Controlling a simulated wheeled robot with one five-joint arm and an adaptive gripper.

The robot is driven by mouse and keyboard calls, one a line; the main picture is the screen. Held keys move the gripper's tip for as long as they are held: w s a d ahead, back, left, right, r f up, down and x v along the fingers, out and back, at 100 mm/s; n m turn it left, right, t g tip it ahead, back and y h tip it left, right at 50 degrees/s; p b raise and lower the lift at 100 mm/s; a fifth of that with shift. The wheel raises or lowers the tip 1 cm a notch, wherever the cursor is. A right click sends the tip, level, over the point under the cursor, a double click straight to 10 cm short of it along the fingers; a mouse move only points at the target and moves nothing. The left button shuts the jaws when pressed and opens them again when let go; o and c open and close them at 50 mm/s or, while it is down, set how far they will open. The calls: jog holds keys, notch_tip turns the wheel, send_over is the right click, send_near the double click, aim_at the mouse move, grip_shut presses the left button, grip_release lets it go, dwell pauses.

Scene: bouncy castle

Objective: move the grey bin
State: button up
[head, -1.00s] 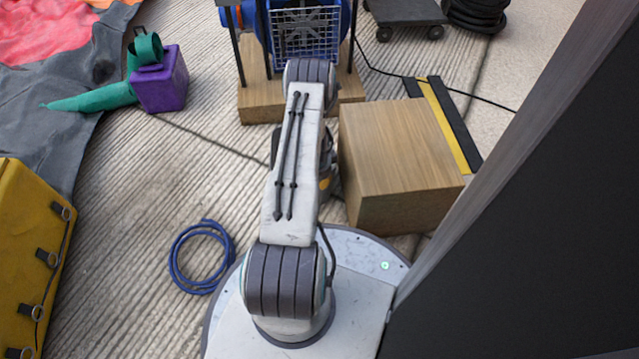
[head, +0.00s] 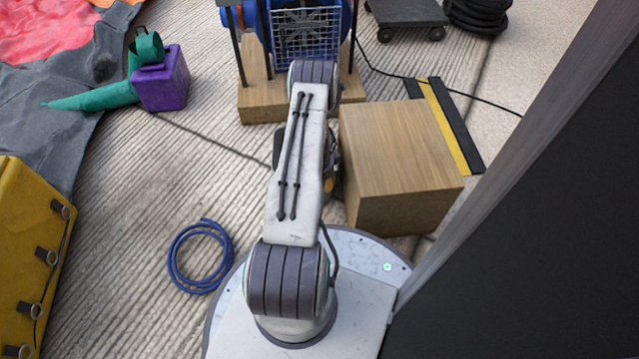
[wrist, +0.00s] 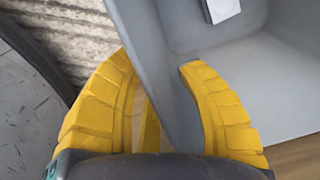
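The grey bin (wrist: 290,70) fills the upper right of the wrist view, seen from above into its inside. One of its walls runs between the two yellow fingers of my gripper (wrist: 155,62). One finger lies along the outer face and the other reaches inside, with both fingertips against the wall. My gripper appears shut on this wall. A small pale label or card (wrist: 222,9) shows inside the bin. In the head view my arm hides the bin and most of my gripper; only a bit of yellow shows beside the arm.
A wooden block (head: 395,150) stands just right of my arm. A blue blower (head: 305,30) on a wooden base is ahead. A blue hose coil (head: 200,257) and a purple box (head: 162,80) lie left. A dark panel (head: 540,250) blocks the right; open floor lies left.

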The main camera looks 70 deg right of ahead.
jog(key=shift+r, duration=0.1)
notch_tip(320, 180, up, 12)
jog(key=shift+a, duration=0.4)
dwell(0.4)
jog(key=shift+s, duration=0.1)
dwell(0.6)
jog(key=w+a+r+n+t+p, duration=0.1)
jog(key=w+a+r+n+p, duration=0.5)
jog(key=r, duration=0.9)
jog(key=w+a+r+n+p, duration=0.45)
jog(key=a+r+p, duration=0.3)
jog(key=r, duration=0.75)
jog(key=w+a+r+n+t+p, duration=0.1)
jog(key=w+a+r+n+p, duration=0.55)
jog(key=r, duration=0.85)
jog(key=s+a+r+n+p, duration=0.4)
jog(key=a+r+p, duration=0.3)
jog(key=r, duration=0.3)
jog(key=s+a+r+n+p, duration=0.3)
jog(key=a+r+n+p, duration=0.2)
jog(key=r, duration=0.5)
jog(key=s+a+r+n+t+p, duration=0.1)
jog(key=s+a+r+n+p, duration=0.3)
jog(key=a+r+p, duration=0.5)
jog(key=shift+s+r+n+y+p, duration=0.4)
jog(key=shift+r+n+p, duration=0.15)
jog(key=shift+n+p, duration=0.1)
